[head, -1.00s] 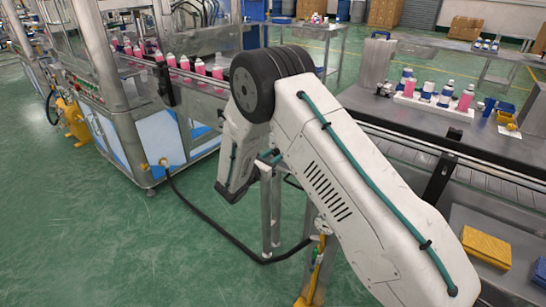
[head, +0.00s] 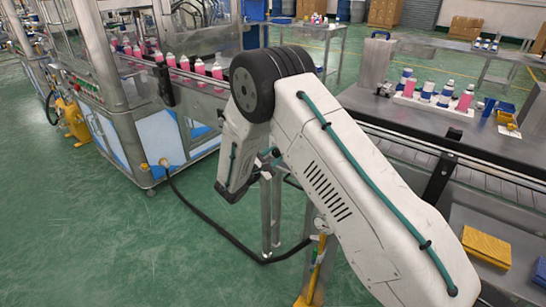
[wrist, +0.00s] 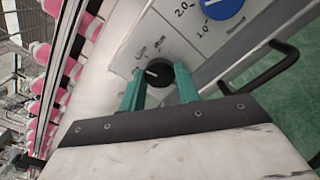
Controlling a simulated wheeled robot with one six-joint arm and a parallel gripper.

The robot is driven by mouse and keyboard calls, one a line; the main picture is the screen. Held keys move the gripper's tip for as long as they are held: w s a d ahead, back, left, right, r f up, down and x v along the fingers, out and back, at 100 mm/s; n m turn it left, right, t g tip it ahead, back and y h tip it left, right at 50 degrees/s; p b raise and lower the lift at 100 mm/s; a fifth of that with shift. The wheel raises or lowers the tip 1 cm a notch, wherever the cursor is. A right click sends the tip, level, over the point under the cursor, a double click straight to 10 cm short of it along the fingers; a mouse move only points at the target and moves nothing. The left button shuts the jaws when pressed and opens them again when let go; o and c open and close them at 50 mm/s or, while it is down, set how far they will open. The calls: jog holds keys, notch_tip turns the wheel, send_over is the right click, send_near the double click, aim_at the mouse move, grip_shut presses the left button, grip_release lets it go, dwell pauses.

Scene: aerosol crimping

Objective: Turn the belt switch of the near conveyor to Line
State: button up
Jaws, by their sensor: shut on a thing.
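The belt switch (wrist: 158,73) is a small round black knob on a pale panel (wrist: 125,55) in the wrist view. A short white mark shows on its left part. Two small printed words stand above it; the left one (wrist: 140,52) looks like Line, and the right one is hard to read. My gripper (wrist: 160,78) has its two teal fingers on either side of the knob and is shut on it.
A blue dial (wrist: 222,8) with numbers sits beside the switch. A black bar handle (wrist: 275,68) is to the right. Pink bottles (wrist: 50,80) line the left; in the head view pink bottles (head: 200,67) stand on the conveyor. A dark hose (head: 215,237) crosses the green floor.

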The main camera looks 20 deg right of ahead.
jog(key=shift+m, duration=1.2)
jog(key=o, duration=1)
jog(key=v, duration=0.8)
jog(key=shift+w, duration=0.1)
